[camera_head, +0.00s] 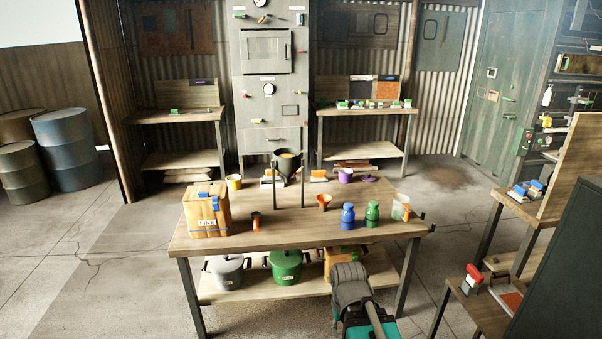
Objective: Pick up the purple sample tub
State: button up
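The purple sample tub (345,175) stands upright near the back edge of the wooden table, right of its middle. A flat purple piece (367,178) lies just to its right. A grey and teal part of my own arm shows at the bottom, in front of the table. I can make out no gripper fingers in this view. Nothing touches the tub from my arm.
On the table (290,236) stand a yellow bag (206,211), a funnel on a stand (288,166), a blue bottle (348,216), a green bottle (372,213) and an orange funnel (324,201). Side benches (523,209) stand at right.

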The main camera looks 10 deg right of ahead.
aim_at(346, 176)
jog(key=i, duration=0.95)
jog(key=u, duration=0.05)
